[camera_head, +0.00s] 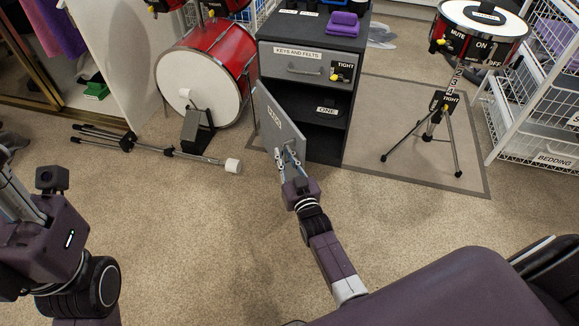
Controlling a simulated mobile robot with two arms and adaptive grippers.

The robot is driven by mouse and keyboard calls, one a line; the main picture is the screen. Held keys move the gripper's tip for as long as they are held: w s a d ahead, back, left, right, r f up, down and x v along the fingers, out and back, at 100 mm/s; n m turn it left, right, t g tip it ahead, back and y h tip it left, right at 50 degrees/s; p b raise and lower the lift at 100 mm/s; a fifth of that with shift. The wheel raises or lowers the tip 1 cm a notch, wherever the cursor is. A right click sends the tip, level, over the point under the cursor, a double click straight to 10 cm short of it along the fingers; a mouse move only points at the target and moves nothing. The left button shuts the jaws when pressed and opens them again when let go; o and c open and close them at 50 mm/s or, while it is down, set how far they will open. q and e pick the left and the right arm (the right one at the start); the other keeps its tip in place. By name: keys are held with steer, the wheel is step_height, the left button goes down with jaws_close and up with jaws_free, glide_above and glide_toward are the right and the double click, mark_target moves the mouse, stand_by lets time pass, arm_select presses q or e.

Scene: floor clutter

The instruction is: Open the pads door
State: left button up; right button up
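The pads door (279,122), a grey panel with a label, stands swung out from the left side of the dark cabinet (348,60). The lower compartment beside it is exposed. My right gripper (288,152) is at the handle on the door's face. Its fingers appear closed around the handle, though they hide most of it. My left gripper (12,165) is only partly in view at the left edge, away from the cabinet. Its fingertips are cut off or unclear.
A red bass drum (208,68) with its pedal stands left of the door. A fallen stand (160,148) lies on the carpet. A snare drum (482,22) on a tripod and a white wire rack (535,110) are at right. The carpet in front is clear.

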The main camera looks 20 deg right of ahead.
steer(key=s, duration=1.1)
steer(key=shift+s+a, duration=0.15)
steer(key=shift+a, duration=0.3)
